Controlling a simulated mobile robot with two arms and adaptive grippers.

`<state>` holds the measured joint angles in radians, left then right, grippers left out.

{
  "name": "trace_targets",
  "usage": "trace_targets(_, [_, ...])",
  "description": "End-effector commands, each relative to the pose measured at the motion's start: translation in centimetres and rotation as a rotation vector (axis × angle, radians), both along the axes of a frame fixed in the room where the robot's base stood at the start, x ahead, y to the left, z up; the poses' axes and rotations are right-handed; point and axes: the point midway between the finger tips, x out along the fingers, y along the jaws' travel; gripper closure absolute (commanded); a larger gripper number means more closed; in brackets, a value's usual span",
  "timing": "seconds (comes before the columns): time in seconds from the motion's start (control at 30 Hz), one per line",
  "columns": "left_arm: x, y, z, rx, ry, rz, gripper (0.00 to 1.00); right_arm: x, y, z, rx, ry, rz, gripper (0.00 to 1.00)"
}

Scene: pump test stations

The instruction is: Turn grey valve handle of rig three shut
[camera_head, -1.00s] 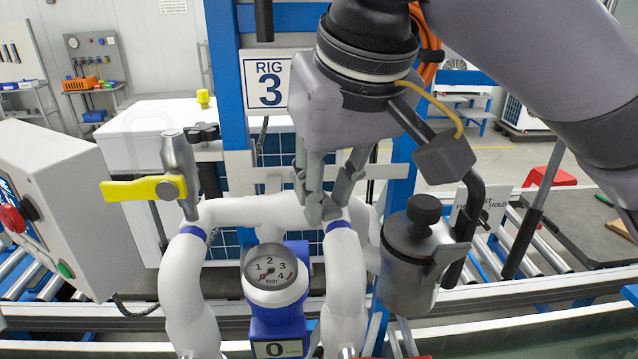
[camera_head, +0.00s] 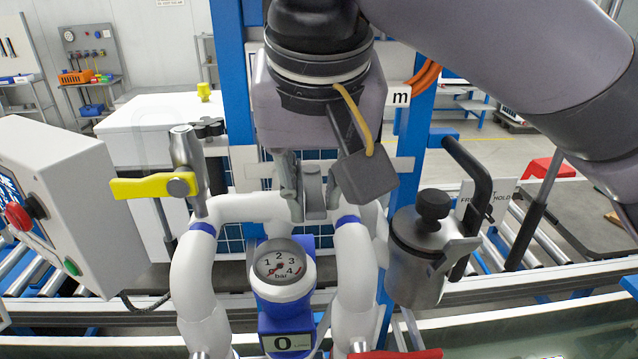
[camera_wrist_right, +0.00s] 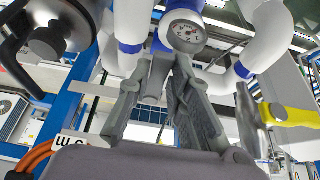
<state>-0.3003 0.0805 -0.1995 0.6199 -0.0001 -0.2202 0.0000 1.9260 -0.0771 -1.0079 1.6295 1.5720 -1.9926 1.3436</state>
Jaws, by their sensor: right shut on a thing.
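My right gripper (camera_head: 312,205) points down between the two white pipes of the rig, just left of the right pipe's blue band. Its fingers are closed on a grey part, which I take for the grey valve handle (camera_head: 313,186). The fingers hide most of the handle, so its angle is hard to tell. In the right wrist view, the grey handle (camera_wrist_right: 157,78) shows between the two fingers (camera_wrist_right: 155,95). The pressure gauge (camera_head: 281,268) sits in front, with its needle low on the dial. My left gripper is out of view.
A yellow valve handle (camera_head: 155,188) sticks out level to the left. A control box (camera_head: 75,200) with red and green buttons stands at left. A grey lidded canister (camera_head: 418,255) with a black knob stands close on the right. A display (camera_head: 289,342) below the gauge reads 0.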

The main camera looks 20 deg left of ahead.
Motion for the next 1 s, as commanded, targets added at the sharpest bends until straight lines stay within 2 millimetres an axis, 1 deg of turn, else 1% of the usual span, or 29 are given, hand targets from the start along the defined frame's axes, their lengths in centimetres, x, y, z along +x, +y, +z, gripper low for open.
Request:
trace_targets(0.13, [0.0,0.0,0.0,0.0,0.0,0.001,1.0,0.0,0.0,0.0,0.002,0.001,-0.001,1.0])
trace_targets(0.17, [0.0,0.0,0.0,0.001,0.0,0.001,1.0,0.0,0.0,0.0,0.002,0.001,-0.001,0.8])
trace_targets(0.43, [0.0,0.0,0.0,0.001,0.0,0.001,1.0,0.0,0.0,0.0,0.0,0.0,-0.001,0.62])
trace_targets(0.77, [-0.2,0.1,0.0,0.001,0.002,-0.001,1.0,0.0,-0.1,0.2,0.0,0.0,-0.001,0.61])
trace_targets(0.87, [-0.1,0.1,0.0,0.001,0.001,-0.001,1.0,-0.3,-0.2,0.9,0.001,-0.001,-0.001,0.61])
trace_targets(0.97, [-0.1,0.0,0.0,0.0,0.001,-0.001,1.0,-0.8,-0.4,2.4,0.002,-0.002,-0.002,0.61])
trace_targets(1.0, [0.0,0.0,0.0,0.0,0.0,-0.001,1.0,-1.1,-0.5,3.2,0.002,-0.003,-0.002,0.61])
